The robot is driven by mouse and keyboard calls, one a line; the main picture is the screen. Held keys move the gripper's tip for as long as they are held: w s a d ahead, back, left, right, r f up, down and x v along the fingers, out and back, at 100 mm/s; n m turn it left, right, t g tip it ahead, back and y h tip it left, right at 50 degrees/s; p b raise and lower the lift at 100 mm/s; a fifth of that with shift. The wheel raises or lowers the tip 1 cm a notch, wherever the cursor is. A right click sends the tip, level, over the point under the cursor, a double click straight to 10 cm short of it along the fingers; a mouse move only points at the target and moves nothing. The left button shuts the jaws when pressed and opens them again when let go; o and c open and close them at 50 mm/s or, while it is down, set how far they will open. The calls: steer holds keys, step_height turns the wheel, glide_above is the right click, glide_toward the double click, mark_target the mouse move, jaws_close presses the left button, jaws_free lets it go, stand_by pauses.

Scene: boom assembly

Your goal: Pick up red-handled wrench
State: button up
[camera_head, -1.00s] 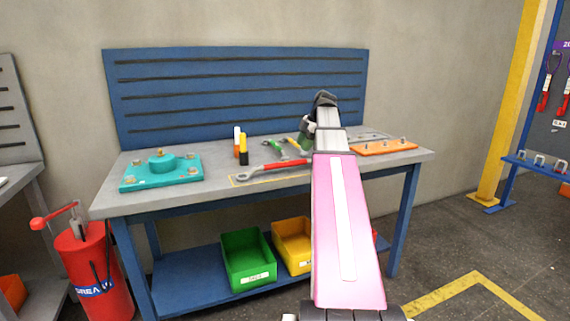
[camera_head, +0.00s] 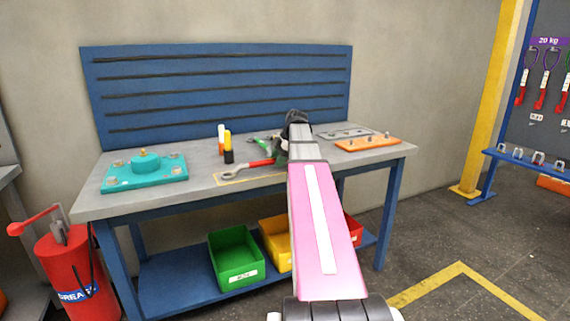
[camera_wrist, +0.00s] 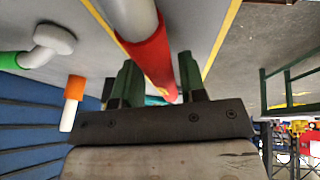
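The red-handled wrench (camera_head: 258,163) lies on the workbench inside a yellow outline, its grey end toward the left. My gripper (camera_head: 281,154) is at the right part of its red handle, and my arm hides the rest. In the wrist view, the two dark green fingers of my gripper (camera_wrist: 158,83) stand apart, with the red handle (camera_wrist: 152,55) running between them. A gap shows beside the right finger. Whether the left finger touches the handle I cannot tell.
The workbench (camera_head: 110,205) also holds a teal plate (camera_head: 146,172), two marker-like bottles (camera_head: 228,148), a green-handled hammer (camera_head: 262,143) and an orange block (camera_head: 367,143). A blue slotted panel (camera_head: 215,95) stands behind. Green (camera_head: 236,258) and yellow bins sit on the lower shelf.

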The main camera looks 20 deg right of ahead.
steer(key=shift+a+f, duration=0.15)
steer(key=shift+f, duration=0.4)
jaws_close()
steer(key=shift+r, duration=0.1)
steer(key=shift+w+r, duration=0.1)
steer(key=shift+r, duration=0.35)
step_height(320, 180, up, 3)
steer(key=shift+r, duration=0.1)
steer(key=s+a+r, duration=0.5)
steer(key=a+r, duration=0.2)
steer(key=a, duration=0.3)
steer(key=shift+a, duration=0.3)
